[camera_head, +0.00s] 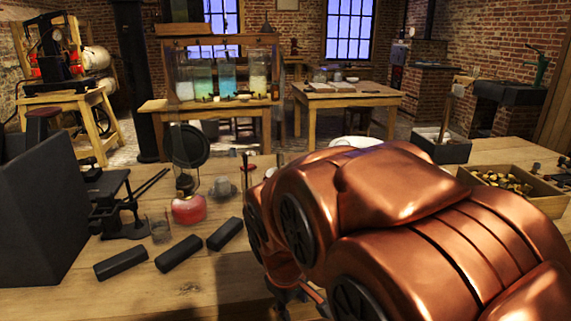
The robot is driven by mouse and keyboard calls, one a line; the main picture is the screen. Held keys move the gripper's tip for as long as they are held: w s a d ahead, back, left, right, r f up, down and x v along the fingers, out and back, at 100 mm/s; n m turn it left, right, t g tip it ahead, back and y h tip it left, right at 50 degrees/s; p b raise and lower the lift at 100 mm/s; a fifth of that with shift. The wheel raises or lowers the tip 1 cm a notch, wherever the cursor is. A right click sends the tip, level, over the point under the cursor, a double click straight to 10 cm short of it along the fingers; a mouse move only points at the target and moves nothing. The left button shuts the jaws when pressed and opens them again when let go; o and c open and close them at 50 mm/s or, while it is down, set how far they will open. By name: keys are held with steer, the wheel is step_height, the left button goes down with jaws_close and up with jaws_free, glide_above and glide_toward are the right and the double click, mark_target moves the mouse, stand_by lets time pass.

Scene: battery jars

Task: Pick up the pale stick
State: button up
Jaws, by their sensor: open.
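I cannot make out a pale stick anywhere; my large copper-coloured arm covers the right half of the near workbench (215,285) and may hide it. Only a small dark part of my gripper (298,297) shows low in the picture, below the arm and over the bench. It is open. Its fingertips are mostly hidden, and I see nothing held in it. Three dark blocks (178,254) lie in a slanting row on the bench, left of my gripper.
Behind the blocks stand a clear glass (159,226), a lamp with a red base (188,208) and a black clamp-like device (122,207). A large dark box (42,222) fills the left side. A wooden tray of brass-coloured pieces (547,200) is at right.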

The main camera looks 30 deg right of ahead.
steer(key=w+d+r+n+t+h+p, duration=0.1)
steer(key=w+d+r+n+t+p, duration=0.1)
steer(key=w+d+r+n+t, duration=0.55)
steer(key=w+d+r+n+h+p, duration=0.2)
steer(key=w+d+r+n, duration=0.25)
steer(key=w+d, duration=0.7)
steer(key=w+d+r+n+t+h+p, duration=0.1)
steer(key=w+d+r+n+t+p, duration=0.1)
steer(key=w+d+r+n+t, duration=0.55)
steer(key=n+g+y+p, duration=0.1)
steer(key=n+y+p, duration=0.5)
steer(key=n+y, duration=1.2)
glide_toward(279, 156)
steer(key=w+a+n+h, duration=0.2)
steer(key=p+x, duration=0.1)
steer(key=x, duration=0.1)
steer(key=p+x, duration=0.1)
steer(key=x, duration=0.2)
steer(key=p+x, duration=0.1)
steer(key=x, duration=0.1)
steer(key=shift+w+r, duration=0.3)
steer(key=shift+r, duration=0.05)
steer(key=shift+c, duration=0.4)
